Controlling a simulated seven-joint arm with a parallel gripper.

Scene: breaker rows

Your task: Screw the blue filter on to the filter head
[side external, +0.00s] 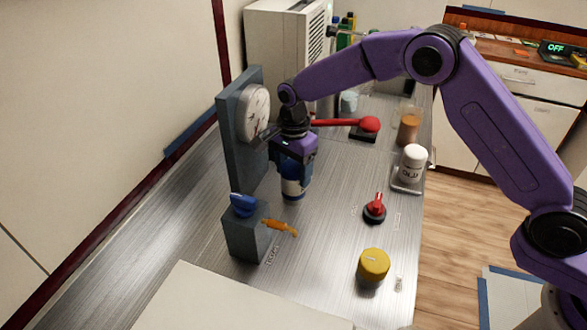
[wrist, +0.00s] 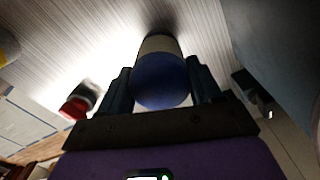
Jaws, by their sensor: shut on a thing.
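The blue filter (side external: 292,186), blue with a pale band, is upright below my gripper (side external: 292,170) in the side view. My gripper is shut on it. In the wrist view the round blue end of the filter (wrist: 160,82) sits between the two fingers of my gripper (wrist: 162,88). Its pale band points away from the camera. The side view does not show clearly whether its lower end touches the bench. I cannot make out the filter head for certain; my gripper and wrist cover part of the grey panel (side external: 229,125).
A round gauge (side external: 254,113) is on the panel. A grey block (side external: 245,232) with blue and orange handles stands in front. A white "OLD" canister (side external: 413,163) stands on a tray at right. A red lever (side external: 369,125), red knob (side external: 375,208) and yellow cap (side external: 373,265) surround clear bench.

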